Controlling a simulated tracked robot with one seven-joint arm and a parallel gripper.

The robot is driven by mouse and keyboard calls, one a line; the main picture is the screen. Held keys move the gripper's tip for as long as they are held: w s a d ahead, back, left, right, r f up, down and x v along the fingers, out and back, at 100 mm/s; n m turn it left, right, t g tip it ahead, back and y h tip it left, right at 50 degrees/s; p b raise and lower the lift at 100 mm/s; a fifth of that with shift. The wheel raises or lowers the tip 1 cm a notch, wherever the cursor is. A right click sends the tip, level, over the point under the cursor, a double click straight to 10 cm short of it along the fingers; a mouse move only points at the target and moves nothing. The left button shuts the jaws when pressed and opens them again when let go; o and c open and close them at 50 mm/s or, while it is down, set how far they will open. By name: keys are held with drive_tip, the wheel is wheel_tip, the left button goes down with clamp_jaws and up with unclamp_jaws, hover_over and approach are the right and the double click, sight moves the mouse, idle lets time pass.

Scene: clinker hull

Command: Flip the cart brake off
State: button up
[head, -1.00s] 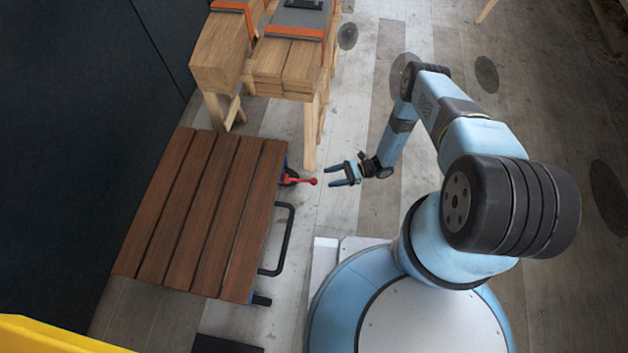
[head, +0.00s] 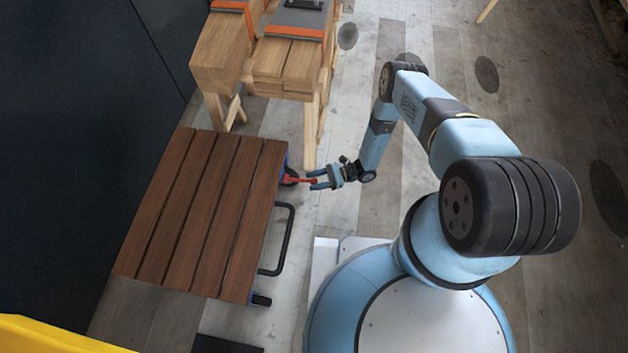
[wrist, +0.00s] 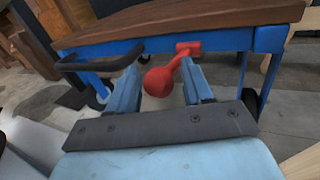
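The cart (head: 205,215) has a brown slatted deck on a blue frame. Its red brake lever (head: 300,181) sticks out from the cart's right side, near the far corner. In the wrist view the lever (wrist: 160,80) runs from a red mount on the blue rail to a round red knob. My gripper (head: 315,180) is at the lever's outer end. In the wrist view my gripper (wrist: 160,88) is open, with its two blue fingers on either side of the knob. Gaps show between knob and fingers, though I cannot tell its depth.
A black push handle (head: 284,240) stands out from the cart's right side, nearer than the lever. A wooden trestle (head: 290,75) with strapped timber stands just beyond the cart. A dark wall (head: 70,120) is at left. Floor (head: 350,130) is clear right of the trestle.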

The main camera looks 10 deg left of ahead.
clamp_jaws()
drive_tip(key=shift+a, duration=0.2)
drive_tip(key=shift+w+d+r, duration=0.1)
drive_tip(key=shift+d, duration=0.05)
